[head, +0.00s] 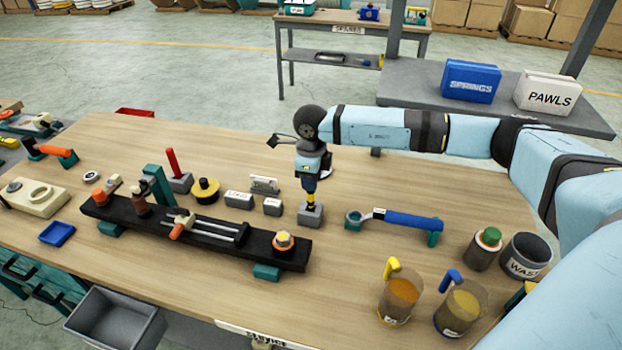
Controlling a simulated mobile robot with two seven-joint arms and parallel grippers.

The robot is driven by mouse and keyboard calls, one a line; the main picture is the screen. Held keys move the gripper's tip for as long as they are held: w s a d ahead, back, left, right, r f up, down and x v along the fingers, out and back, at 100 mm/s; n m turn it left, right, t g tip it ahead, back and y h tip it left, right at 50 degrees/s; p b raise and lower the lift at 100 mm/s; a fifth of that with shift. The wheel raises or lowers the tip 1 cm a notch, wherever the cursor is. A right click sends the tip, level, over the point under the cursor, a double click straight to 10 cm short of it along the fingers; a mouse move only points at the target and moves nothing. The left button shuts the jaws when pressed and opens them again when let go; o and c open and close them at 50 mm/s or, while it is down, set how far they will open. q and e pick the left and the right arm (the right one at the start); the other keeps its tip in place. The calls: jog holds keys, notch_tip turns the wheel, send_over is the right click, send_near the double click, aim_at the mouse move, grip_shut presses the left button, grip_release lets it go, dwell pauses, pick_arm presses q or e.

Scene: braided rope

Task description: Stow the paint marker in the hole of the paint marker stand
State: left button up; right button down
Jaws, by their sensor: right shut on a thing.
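My right gripper (311,178) points down at the middle of the table and is shut on the paint marker (311,200). The marker is upright, with yellow and dark parts showing below the fingers. Its upper part is hidden by the gripper. A small grey block (311,216), which looks like the paint marker stand, sits directly under it. The marker's lower end meets the top of the block in the picture; I cannot tell whether it is inside the hole. My left gripper is not in view.
A black rail fixture (255,243) lies left of the stand. A blue-handled tool (412,219) rests on supports to the right. A red rod stands in another grey block (180,183). Small labelled blocks (239,199) are close on the left. Jugs (398,298) and a waste bin (527,257) stand right.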

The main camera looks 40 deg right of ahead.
aim_at(311, 193)
jog(key=shift+f+b, duration=0.35)
jog(key=shift+b, duration=0.3)
dwell(1.3)
jog(key=shift+f+b, duration=0.3)
jog(key=shift+b, duration=0.05)
dwell(0.9)
jog(key=shift+f+b, duration=0.7)
jog(key=shift+b, duration=0.25)
dwell(0.5)
jog(key=shift+f, duration=0.2)
jog(key=shift+f+b, duration=0.9)
jog(key=shift+b, duration=0.25)
dwell(0.8)
jog(key=c, duration=0.9)
grip_release()
jog(key=shift+r, duration=0.1)
